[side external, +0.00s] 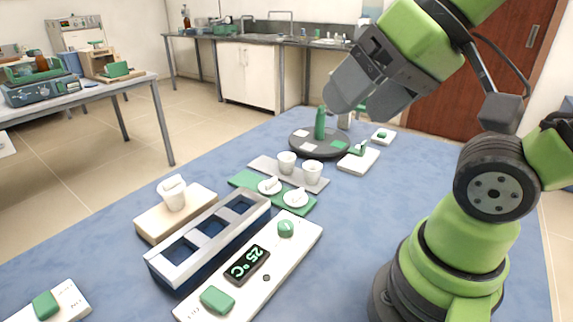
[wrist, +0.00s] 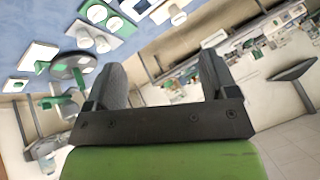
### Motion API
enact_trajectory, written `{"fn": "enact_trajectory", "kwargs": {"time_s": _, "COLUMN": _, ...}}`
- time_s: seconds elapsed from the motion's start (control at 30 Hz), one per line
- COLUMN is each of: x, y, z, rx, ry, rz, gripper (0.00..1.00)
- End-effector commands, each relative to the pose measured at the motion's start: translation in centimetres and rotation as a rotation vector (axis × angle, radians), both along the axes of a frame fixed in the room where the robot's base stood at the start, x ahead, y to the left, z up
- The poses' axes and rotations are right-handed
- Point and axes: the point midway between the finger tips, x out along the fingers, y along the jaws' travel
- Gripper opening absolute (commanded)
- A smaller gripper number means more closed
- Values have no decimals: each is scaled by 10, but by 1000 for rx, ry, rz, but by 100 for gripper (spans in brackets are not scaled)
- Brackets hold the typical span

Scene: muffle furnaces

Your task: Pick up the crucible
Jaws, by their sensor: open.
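Several white crucibles are in view. Two open crucibles (side external: 286,163) (side external: 312,172) stand upright on a grey plate (side external: 263,166) at mid-table. Another white crucible (side external: 173,196), with something white on its top, stands on a beige block (side external: 147,222) at left. Two white lids (side external: 269,185) (side external: 296,198) lie on a green mat (side external: 243,180) in front of the pair. My gripper (side external: 350,108) is open and empty, high above the table and apart from everything. In the wrist view its fingers (wrist: 162,62) are spread, with the crucibles (wrist: 102,43) beyond them at upper left.
A white unit with dark square wells (side external: 165,263) and a control panel reading 25 °C (side external: 298,246) stand at the front. A white switch box (side external: 68,298) is front left. Blue tabletop between is clear.

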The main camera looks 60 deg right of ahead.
Motion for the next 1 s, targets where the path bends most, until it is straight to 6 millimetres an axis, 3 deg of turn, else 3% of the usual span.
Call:
{"fn": "enact_trajectory", "kwargs": {"time_s": 0.27, "x": 8, "y": -3, "z": 2, "rx": -9, "ry": 7, "rz": -6, "gripper": 79}}
{"fn": "enact_trajectory", "kwargs": {"time_s": 0.37, "x": 28, "y": -10, "z": 5, "rx": -34, "ry": 24, "rz": -21, "gripper": 79}}
{"fn": "enact_trajectory", "kwargs": {"time_s": 0.57, "x": 97, "y": -44, "z": 1, "rx": -111, "ry": 73, "rz": -60, "gripper": 79}}
{"fn": "enact_trajectory", "kwargs": {"time_s": 0.77, "x": 164, "y": -94, "z": -32, "rx": -184, "ry": 129, "rz": -88, "gripper": 79}}
{"fn": "enact_trajectory", "kwargs": {"time_s": 1.0, "x": 218, "y": -165, "z": -108, "rx": -251, "ry": 206, "rz": -110, "gripper": 79}}
